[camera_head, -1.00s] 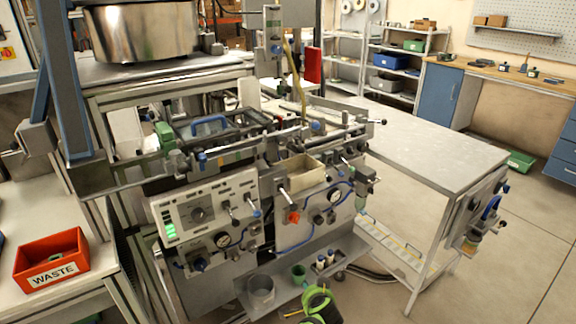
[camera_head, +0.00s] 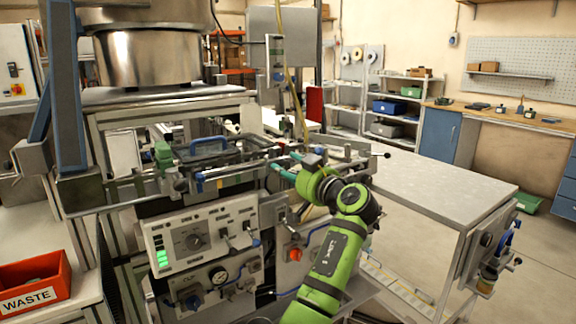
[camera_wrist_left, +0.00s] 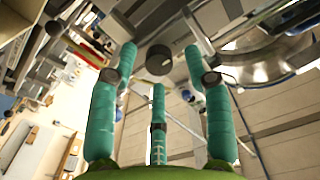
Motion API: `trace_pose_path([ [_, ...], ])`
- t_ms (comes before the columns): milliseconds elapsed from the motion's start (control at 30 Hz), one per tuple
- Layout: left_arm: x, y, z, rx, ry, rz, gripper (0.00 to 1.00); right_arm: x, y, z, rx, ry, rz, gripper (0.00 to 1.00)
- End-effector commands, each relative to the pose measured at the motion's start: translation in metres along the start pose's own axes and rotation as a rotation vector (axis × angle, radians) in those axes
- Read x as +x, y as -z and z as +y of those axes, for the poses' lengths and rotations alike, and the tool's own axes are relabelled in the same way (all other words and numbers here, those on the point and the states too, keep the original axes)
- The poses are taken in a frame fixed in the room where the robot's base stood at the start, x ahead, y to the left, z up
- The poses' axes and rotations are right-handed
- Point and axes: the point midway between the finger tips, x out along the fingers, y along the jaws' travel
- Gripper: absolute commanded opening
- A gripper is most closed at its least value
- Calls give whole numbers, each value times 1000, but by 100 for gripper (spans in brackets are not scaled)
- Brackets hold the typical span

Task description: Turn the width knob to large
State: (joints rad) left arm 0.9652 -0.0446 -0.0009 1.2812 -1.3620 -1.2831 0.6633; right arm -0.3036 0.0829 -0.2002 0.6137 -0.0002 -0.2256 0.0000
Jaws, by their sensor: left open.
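My left gripper (camera_head: 283,161), green with teal fingers, is in front of the upper right part of the machine. Its fingers are spread and point left. In the left wrist view its three fingers (camera_wrist_left: 160,78) are apart, and a dark round knob (camera_wrist_left: 159,60) shows between their tips. I cannot tell whether they touch it. My right gripper is not in view.
A blue-handled frame (camera_head: 208,148) lies on the machine top, left of the gripper. A grey side table (camera_head: 440,185) stands to the right, its top clear. A red waste bin (camera_head: 35,285) is at the lower left. Shelves (camera_head: 395,100) stand behind.

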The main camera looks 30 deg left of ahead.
Motion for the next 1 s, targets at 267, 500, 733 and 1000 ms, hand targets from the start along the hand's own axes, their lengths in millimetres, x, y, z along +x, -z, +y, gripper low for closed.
trace_pose_path([
  [267,12,0,0,0,-1,1,50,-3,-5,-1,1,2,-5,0],
  [500,12,0,0,1,-2,1,10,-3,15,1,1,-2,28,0],
  [733,12,0,0,2,-2,2,0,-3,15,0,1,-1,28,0],
  [1000,12,2,0,59,-2,4,0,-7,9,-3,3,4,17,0],
])
